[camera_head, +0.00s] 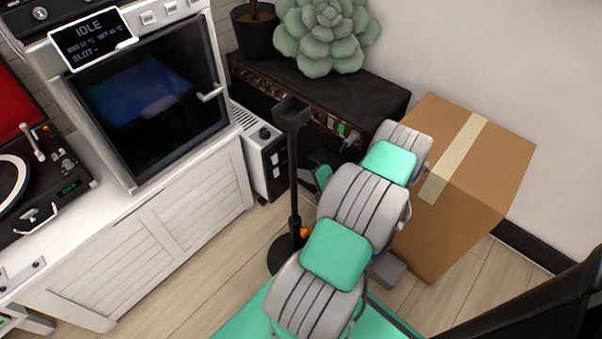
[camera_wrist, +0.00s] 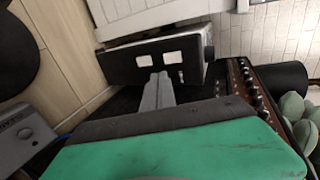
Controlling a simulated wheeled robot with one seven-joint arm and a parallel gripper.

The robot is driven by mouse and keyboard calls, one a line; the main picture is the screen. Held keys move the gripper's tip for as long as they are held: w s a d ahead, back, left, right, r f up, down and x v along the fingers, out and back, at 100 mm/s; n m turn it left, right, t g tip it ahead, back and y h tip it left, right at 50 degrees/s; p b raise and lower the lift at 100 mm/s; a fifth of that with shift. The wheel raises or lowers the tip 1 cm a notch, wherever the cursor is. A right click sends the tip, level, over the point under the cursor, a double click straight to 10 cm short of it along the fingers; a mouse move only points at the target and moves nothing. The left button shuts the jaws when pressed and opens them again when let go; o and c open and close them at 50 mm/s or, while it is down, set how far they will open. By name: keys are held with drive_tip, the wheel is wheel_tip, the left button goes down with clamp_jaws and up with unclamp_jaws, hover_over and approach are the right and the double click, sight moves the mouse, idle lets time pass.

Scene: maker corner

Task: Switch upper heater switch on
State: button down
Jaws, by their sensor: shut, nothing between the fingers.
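The heater (camera_head: 262,150) is a small white box with a black front panel, standing on the floor at the right end of the white cabinet. A round knob (camera_head: 265,133) is at its top, with two white switches below. In the wrist view the panel (camera_wrist: 122,66) lies sideways. The upper switch (camera_wrist: 173,57) is right of the lower switch (camera_wrist: 144,61). My gripper (camera_wrist: 160,76) is shut and empty, its fingertips pointing at the panel between the two switches. I cannot tell if they touch it, or which way the switches are set.
A black amplifier (camera_head: 310,95) bearing a large succulent (camera_head: 325,35) stands right of the heater. A thin black stand (camera_head: 293,180) rises in front. A cardboard box (camera_head: 465,185) is at the right. Some floor (camera_head: 225,245) is clear before the cabinet.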

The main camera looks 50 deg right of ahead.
sight(276, 162)
drive_tip(key=b+x, duration=0.1)
drive_tip(key=x, duration=0.2)
drive_tip(key=b+x, duration=0.1)
drive_tip(key=x, duration=0.3)
drive_tip(key=r+b+x, duration=0.1)
drive_tip(key=x, duration=0.2)
drive_tip(key=shift+w+f, duration=0.1)
drive_tip(key=shift+w, duration=0.5)
drive_tip(key=shift+w, duration=0.2)
